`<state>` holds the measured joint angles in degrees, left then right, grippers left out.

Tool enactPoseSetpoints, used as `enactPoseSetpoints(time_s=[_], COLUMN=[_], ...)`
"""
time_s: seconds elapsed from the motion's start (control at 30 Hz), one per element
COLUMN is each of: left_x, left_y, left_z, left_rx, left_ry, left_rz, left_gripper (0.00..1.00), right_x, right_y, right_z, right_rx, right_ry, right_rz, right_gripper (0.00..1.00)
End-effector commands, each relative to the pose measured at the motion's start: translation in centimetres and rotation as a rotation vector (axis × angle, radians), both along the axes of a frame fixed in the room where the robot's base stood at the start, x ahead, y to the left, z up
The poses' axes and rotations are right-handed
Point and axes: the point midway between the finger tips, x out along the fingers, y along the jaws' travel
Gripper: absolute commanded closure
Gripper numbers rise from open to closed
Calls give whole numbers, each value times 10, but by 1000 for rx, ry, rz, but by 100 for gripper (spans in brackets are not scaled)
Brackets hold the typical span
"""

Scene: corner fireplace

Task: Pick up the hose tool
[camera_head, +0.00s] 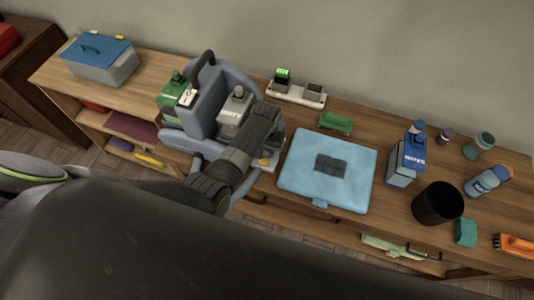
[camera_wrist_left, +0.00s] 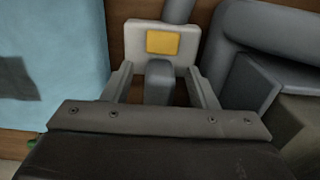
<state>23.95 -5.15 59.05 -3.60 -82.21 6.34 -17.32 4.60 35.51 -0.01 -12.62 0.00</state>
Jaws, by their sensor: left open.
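The hose tool (camera_wrist_left: 175,38) shows in the left wrist view as a pale head with a yellow patch and a grey handle. In the head view its pale head with the yellow patch (camera_head: 263,162) is at the right side of a grey-blue cleaning machine (camera_head: 208,105). My left gripper (camera_wrist_left: 161,84) is open, with one finger on each side of the grey handle. I cannot tell whether either finger touches it. In the head view my left arm hides much of the tool and part of the machine. My right gripper is not in view.
A light blue case (camera_head: 300,178) lies just right of the tool on the wooden top. A charger (camera_head: 297,95) and green brush (camera_head: 335,122) are behind. A blue-lidded box (camera_head: 101,60) is at left.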

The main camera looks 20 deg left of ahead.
Motion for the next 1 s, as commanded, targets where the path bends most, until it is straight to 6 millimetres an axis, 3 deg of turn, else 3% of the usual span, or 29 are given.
enactPoseSetpoints(time_s=[0.1,0.5,0.83,1.0], left_x=[0,0,0,0], left_y=[0,0,0,0], left_z=[0,0,3,14], left_rx=[0,0,0,-1], left_ry=[0,1,0,-1], left_rz=[0,0,0,0], left_gripper=[50,100,100,100], right_x=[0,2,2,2], right_y=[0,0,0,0], right_z=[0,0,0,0], right_rx=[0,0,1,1], right_ry=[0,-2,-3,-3], right_rz=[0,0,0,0], right_gripper=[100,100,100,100])
